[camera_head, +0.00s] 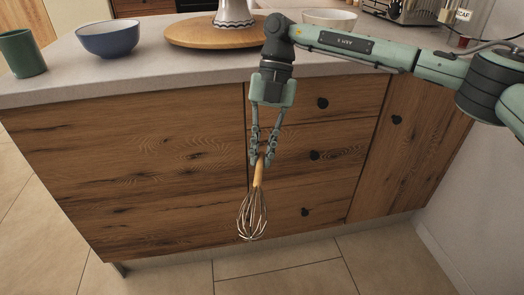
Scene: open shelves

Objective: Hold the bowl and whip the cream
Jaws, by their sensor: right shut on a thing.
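My right gripper (263,159) hangs down from the arm that comes in from the right. It is shut on the wooden handle of a whisk (253,208), whose wire loops point down in front of the wooden drawers, below the counter top. A blue bowl (108,38) with a pale inside stands on the counter at the left. A white bowl (329,18) stands at the back, partly hidden behind my right arm. I cannot see whether either bowl holds cream. My left gripper is not in view.
The grey counter (165,62) carries a green cup (21,54) at the left edge and a round wooden board (213,36) with a white patterned vessel (234,11). A toaster (402,9) stands at the back right. Tiled floor lies below the drawers.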

